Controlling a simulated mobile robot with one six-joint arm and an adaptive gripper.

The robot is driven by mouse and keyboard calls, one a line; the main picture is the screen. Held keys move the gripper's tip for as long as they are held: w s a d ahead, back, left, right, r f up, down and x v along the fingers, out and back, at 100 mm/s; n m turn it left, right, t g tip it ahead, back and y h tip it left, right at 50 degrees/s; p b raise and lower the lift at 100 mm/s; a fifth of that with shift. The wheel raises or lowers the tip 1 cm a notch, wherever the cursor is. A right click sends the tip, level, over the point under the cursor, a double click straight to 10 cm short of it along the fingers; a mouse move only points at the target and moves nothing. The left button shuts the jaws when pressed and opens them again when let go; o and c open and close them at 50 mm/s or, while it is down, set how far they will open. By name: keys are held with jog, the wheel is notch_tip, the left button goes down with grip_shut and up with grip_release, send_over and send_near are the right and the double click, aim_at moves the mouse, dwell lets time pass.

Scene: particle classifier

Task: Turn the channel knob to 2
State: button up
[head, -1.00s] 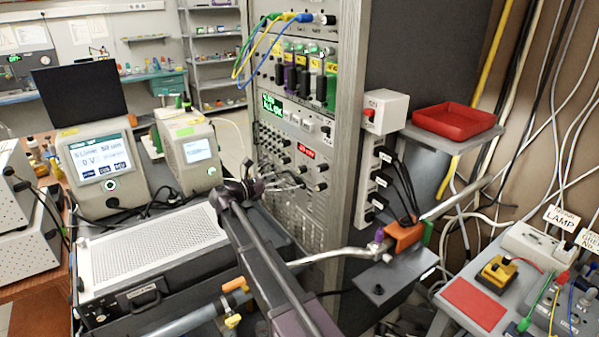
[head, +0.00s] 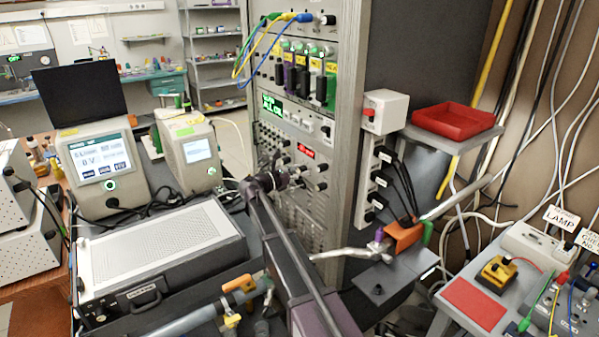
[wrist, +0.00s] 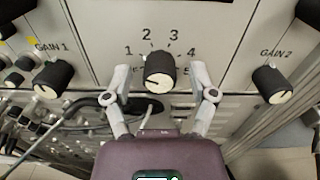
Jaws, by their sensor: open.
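The channel knob (wrist: 159,70) is black with a pale end face, on a light panel in the wrist view. Printed numbers from 1 to 5 arc around its upper side, with the 2 (wrist: 146,34) above and left of it. I cannot tell for sure which number its mark points at. My gripper (wrist: 160,78) is open, with one finger on each side of the knob and a gap on both sides. In the head view my gripper (head: 283,176) is at the rack front and hides the knob.
The GAIN 1 knob (wrist: 53,79) is left of the channel knob and the GAIN 2 knob (wrist: 271,84) is right of it. A dark cable (wrist: 85,104) runs below. In the head view, patch cables (head: 262,45) hang on the upper rack, and a vented box (head: 160,245) stands left of my arm.

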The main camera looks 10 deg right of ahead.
grip_shut()
jog(key=shift+m, duration=0.5)
jog(key=m, duration=0.3)
jog(key=shift+m, duration=0.3)
jog(key=m, duration=0.4)
dwell(0.5)
